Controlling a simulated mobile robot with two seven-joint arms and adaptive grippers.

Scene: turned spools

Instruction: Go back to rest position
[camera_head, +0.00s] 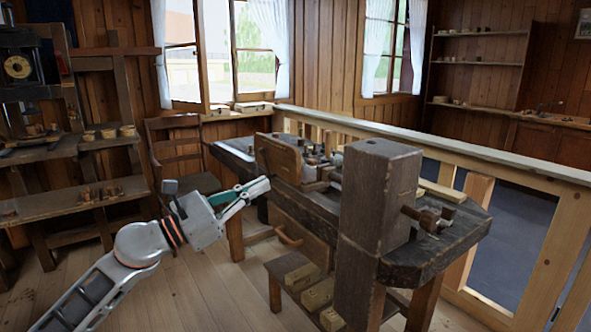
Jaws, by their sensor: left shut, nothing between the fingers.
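My left arm comes in from the lower left. Its gripper (256,187) is shut and empty, pointing right in front of the near left part of the dark wooden workbench (440,252). A green strip (222,197) shows along the gripper's side; I cannot tell whether it belongs to the gripper. My right gripper is not in view.
A thick wooden post (375,215) stands at the bench's front. Wood blocks (318,296) lie on a low shelf below. A chair (180,150) and shelves with small pots (108,133) stand left. A wooden railing (500,160) runs behind the bench.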

